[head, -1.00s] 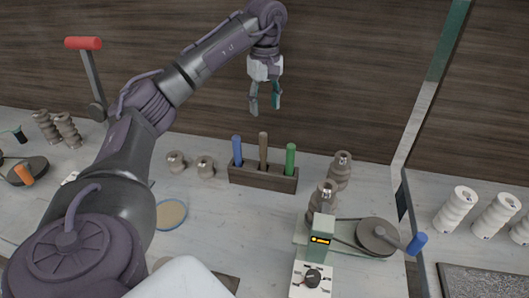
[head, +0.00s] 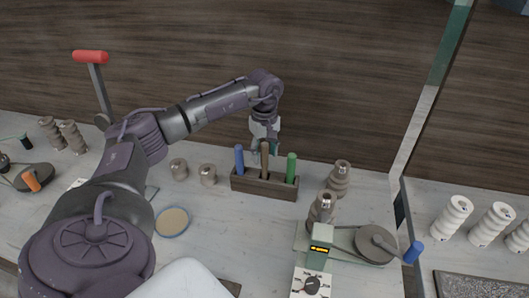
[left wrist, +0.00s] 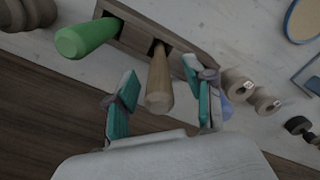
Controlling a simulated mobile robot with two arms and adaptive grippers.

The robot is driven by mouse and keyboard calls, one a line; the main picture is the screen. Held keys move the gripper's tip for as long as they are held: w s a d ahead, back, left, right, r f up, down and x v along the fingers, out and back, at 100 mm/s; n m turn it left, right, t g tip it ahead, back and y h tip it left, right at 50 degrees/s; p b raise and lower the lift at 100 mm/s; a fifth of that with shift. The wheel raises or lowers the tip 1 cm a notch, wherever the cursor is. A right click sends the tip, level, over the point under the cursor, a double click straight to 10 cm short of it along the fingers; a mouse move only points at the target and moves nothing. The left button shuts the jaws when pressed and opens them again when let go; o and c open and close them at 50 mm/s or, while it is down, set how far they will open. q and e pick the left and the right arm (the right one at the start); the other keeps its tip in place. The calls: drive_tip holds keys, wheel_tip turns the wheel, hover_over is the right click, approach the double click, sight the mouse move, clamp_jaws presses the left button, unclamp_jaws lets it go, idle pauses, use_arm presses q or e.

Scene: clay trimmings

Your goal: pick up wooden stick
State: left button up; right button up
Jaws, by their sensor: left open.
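The wooden stick (head: 264,160) stands upright in the middle slot of a dark wooden holder (head: 262,187), between a blue stick (head: 239,159) and a green stick (head: 291,168). My left gripper (head: 264,150) is open just above and behind the holder. In the left wrist view the wooden stick (left wrist: 159,84) lies between the two open fingers (left wrist: 158,100), apart from both. The green stick (left wrist: 84,38) is on the left there, outside the fingers. The blue stick (left wrist: 220,101) is partly hidden behind the right finger. My right gripper does not show.
Small clay spools (head: 208,174) stand left of the holder. Ribbed clay pieces (head: 337,179) and a green machine (head: 320,250) with a wheel stand to the right. A round dish (head: 172,222) lies in front. A wooden wall (head: 330,70) rises behind the table.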

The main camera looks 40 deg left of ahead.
use_arm(q)
clamp_jaws()
idle(0.3)
